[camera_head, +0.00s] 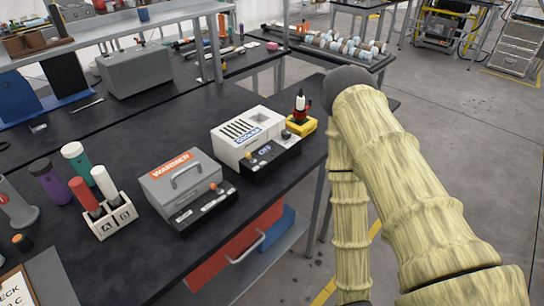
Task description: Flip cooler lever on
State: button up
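The cooler (235,148) is a white box with a slotted top and a blue "COOLER" label. It stands near the right end of the black bench. Its dark front panel (272,156) carries a display reading "OFF" and small orange-tipped and light controls. Which of these is the lever, and its exact position, is too small to tell. My arm fills the right side of the view, to the right of the cooler and apart from it in the picture. My gripper is not in view.
A grey warmer (181,188) with a handle stands left of the cooler. A yellow block (303,127) holding a red and white item stands close to the cooler's right. A white rack (110,217) with tubes is further left. The bench (130,265) is bare along its front.

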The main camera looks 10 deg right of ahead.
aim_at(247, 155)
jog(key=u, duration=0.5)
jog(key=k, duration=1.3)
jog(key=z, duration=0.1)
jog(key=i, duration=0.75)
jog(key=z, duration=0.35)
